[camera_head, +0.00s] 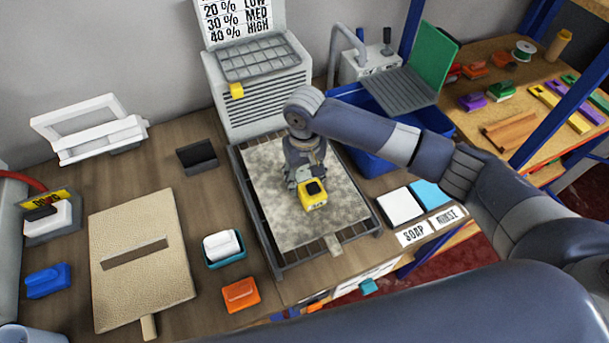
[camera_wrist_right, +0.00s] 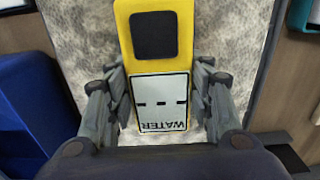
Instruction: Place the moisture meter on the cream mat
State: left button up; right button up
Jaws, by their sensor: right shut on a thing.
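The yellow moisture meter (camera_head: 314,195) has a black square and a white label reading WATER. My right gripper (camera_head: 304,180) is shut on it; in the right wrist view the fingers (camera_wrist_right: 158,110) sit on both sides of the meter (camera_wrist_right: 160,75). The meter is over the mottled cream mat (camera_head: 278,215), near its middle right. The mat also fills the background of the right wrist view (camera_wrist_right: 85,40). I cannot tell whether the meter touches the mat. My left gripper is not in view.
The mat lies on a dark slatted rack (camera_head: 262,245). A beige board (camera_head: 150,285) lies to the left. A blue bin (camera_head: 435,120) stands behind right. White and blue pads (camera_head: 400,206) lie right.

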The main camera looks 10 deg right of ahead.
aim_at(304, 176)
jog(key=o, duration=1.2)
jog(key=shift+f, duration=0.1)
notch_tip(304, 176, up, 12)
jog(key=b, duration=0.2)
